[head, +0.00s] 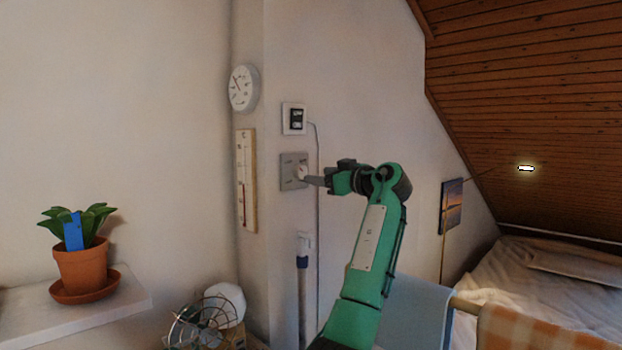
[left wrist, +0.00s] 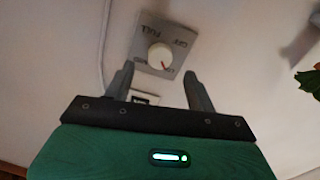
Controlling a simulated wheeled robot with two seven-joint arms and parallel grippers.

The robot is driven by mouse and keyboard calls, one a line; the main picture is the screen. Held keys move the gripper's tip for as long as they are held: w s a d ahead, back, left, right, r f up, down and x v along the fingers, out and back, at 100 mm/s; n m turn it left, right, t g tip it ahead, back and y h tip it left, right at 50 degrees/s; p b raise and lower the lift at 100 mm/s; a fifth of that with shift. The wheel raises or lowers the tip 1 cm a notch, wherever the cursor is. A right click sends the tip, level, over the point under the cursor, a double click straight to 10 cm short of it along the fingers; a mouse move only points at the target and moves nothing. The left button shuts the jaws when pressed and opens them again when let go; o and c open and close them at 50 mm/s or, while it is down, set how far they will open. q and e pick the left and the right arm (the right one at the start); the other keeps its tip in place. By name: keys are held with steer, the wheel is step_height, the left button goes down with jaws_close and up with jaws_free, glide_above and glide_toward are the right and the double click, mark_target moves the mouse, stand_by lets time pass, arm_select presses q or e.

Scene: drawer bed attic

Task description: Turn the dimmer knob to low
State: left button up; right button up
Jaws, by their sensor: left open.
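The dimmer is a grey wall plate (head: 288,160) with a round white knob (head: 301,172). The knob (left wrist: 159,54) has a red mark pointing down and slightly right, towards that third label. My left gripper (head: 312,180) is at the plate, its fingers by the knob. In the left wrist view the open fingers (left wrist: 158,74) stand to either side below the knob, with nothing held. I cannot tell whether they touch it. My right gripper is not in view.
A small white panel with a dark display (head: 297,118) is above the dimmer. A round dial (head: 243,88) and a thermometer (head: 246,180) hang to the left. A potted plant (head: 82,268) stands on a shelf, a wire-caged fan (head: 200,325) below. A lit lamp (head: 526,168) is on the sloped ceiling.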

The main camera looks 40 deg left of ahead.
arm_select(q)
steer(key=d+b, duration=0.1)
steer(key=d, duration=0.7)
steer(key=shift+s+d, duration=0.25)
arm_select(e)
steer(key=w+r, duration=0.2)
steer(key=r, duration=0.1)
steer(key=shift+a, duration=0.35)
